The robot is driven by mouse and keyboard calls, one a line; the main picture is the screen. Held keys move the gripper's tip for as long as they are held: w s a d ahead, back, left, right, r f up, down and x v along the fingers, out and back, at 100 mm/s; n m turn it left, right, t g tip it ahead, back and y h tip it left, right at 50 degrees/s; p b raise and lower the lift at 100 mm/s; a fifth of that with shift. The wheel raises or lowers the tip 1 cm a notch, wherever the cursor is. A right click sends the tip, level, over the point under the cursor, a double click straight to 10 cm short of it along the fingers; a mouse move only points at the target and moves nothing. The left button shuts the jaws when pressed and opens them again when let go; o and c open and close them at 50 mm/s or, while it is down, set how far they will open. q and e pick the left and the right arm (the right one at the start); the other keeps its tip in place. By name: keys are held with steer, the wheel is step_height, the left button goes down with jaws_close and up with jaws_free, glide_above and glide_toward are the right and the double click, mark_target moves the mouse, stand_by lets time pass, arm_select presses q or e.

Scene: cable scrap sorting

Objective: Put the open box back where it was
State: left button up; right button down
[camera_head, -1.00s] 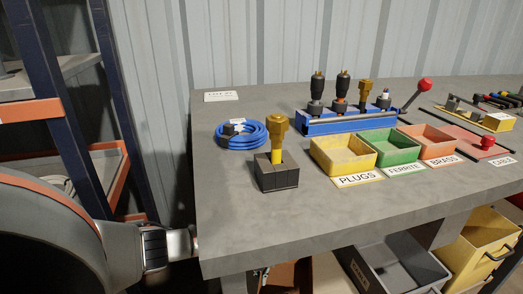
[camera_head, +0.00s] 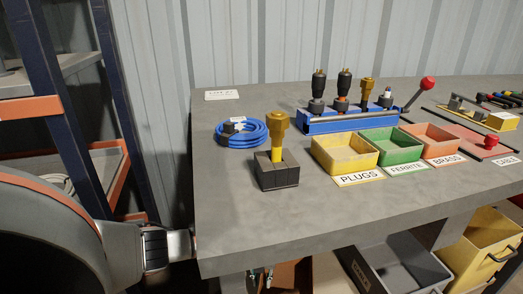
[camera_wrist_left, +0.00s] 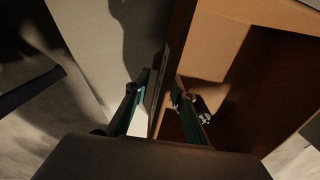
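The open box is brown and mostly hidden under the workbench in the head view, where a part of it (camera_head: 289,275) shows below the bench edge. In the left wrist view its orange-brown inside (camera_wrist_left: 240,60) fills the right half. My left gripper (camera_wrist_left: 160,90) has one finger on each side of the box's near wall, and both tips look close against it. A small dark and shiny item (camera_wrist_left: 204,108) shows inside, beside the right finger. In the head view my left gripper (camera_head: 261,278) is mostly hidden by the bench. My right gripper is not in view.
The grey workbench (camera_head: 235,222) stands above the box, its front left corner close to my left wrist. A grey bin (camera_head: 410,262) and a yellow bin (camera_head: 478,245) are to the right beneath it. A blue and orange rack (camera_head: 75,110) stands at the left.

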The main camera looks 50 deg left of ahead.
arm_select(q)
step_height(320, 180, up, 8)
steer(key=shift+s+f, duration=0.15)
stand_by(0.4)
